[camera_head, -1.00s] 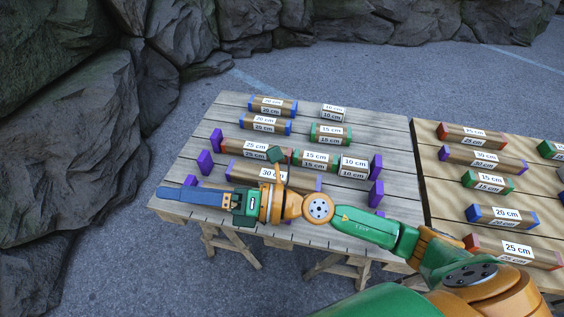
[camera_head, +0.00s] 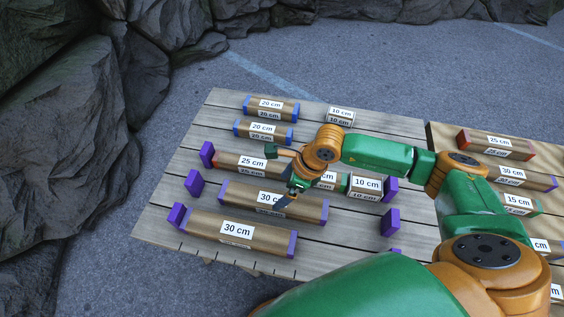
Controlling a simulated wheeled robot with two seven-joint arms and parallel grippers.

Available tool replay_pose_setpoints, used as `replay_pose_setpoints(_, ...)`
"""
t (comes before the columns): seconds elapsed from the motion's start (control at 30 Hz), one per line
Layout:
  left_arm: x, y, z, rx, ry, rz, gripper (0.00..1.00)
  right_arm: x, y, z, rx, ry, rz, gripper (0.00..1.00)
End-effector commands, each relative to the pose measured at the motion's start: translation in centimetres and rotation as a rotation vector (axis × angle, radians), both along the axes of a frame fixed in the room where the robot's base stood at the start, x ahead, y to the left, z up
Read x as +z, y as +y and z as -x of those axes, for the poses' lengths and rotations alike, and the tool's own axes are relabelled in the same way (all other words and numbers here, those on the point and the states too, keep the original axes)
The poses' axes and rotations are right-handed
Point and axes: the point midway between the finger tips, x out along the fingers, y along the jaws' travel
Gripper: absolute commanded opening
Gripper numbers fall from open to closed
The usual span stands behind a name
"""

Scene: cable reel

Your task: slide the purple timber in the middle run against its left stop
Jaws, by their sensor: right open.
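The purple timber in the middle run (camera_head: 245,196), labelled 30 cm with purple ends, lies on the wooden table. Its left purple stop (camera_head: 194,184) stands to the left, with a gap between it and the timber's end. My right gripper (camera_head: 288,197) is open and points down at the middle of this timber, right of its label and partly covering it. I cannot tell whether the fingers touch it. The right purple stop (camera_head: 390,222) stands well beyond the timber's right end. My left gripper is not in view.
The front run holds another 30 cm timber (camera_head: 235,230) near its left stop (camera_head: 177,215). The back run holds a red-ended 25 cm timber (camera_head: 230,163), a partly hidden one and a 10 cm one (camera_head: 367,185). Blue-ended timbers (camera_head: 264,131) lie behind.

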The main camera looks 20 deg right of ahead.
Motion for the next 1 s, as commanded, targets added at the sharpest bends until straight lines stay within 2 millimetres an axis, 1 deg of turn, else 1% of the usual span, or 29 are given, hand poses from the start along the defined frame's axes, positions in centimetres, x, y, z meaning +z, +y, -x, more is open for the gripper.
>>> replay_pose_setpoints(0.37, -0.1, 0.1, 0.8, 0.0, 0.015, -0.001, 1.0, -0.1, 0.2, 0.0, 0.0, 0.001, -0.004, 1.0)
replay_pose_setpoints(0.47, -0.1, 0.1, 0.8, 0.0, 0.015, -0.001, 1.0, -1.0, 0.5, -0.2, 0.0, 0.003, -0.006, 1.0)
replay_pose_setpoints(0.7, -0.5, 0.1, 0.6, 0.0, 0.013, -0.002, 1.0, -4.7, 1.8, -0.9, 0.0, 0.003, -0.004, 1.0)
replay_pose_setpoints(0.8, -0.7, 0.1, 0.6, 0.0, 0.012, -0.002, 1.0, -5.8, 2.1, -1.2, -0.001, 0.003, -0.004, 1.0)
replay_pose_setpoints(0.9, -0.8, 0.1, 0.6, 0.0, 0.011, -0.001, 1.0, -6.4, 2.3, -1.3, 0.0, 0.003, -0.004, 1.0)
replay_pose_setpoints(1.0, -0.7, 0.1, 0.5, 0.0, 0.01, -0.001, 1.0, -6.6, 2.4, -1.3, 0.001, 0.002, -0.004, 1.0)
